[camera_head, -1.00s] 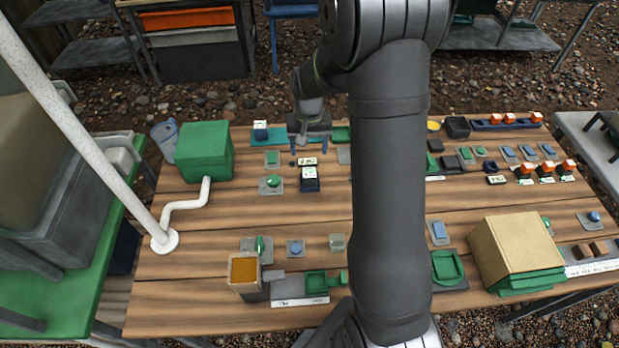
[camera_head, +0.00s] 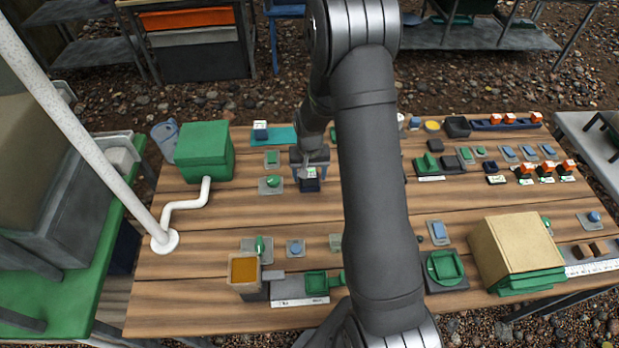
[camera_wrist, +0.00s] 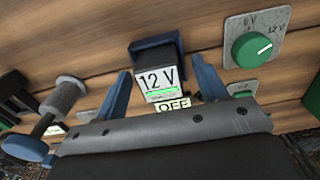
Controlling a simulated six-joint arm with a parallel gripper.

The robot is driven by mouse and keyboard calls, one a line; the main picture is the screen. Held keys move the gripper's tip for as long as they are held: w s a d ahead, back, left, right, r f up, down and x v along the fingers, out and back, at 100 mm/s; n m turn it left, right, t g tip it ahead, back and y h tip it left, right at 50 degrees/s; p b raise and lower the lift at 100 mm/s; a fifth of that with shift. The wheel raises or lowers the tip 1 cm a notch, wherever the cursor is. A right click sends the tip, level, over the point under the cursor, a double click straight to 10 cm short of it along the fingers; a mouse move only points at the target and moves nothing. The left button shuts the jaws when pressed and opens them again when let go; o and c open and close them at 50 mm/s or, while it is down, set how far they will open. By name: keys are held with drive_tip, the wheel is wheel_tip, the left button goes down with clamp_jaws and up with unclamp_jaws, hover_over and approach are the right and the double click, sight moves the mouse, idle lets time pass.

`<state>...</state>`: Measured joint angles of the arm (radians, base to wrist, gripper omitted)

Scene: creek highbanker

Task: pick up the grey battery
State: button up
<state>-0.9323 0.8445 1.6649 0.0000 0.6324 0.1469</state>
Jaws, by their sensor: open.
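The grey battery (camera_head: 309,185) is a dark block with a white top label, standing on the wooden bench left of my arm. In the wrist view the battery (camera_wrist: 160,72) shows a "12 V" label with a green bar. My gripper (camera_head: 310,168) is over it, pointing down. In the wrist view my gripper (camera_wrist: 162,72) is open, one blue finger on each side of the battery. Small gaps show between fingers and block, so it is not gripped. The gripper partly hides the battery in the head view.
A blue block (camera_head: 260,130) with a white label stands on a teal mat. A green box (camera_head: 204,150) is further left. Bare planks lie in front.

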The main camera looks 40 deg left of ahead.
drive_tip(key=c, duration=1.2)
drive_tip(key=shift+r, duration=0.1)
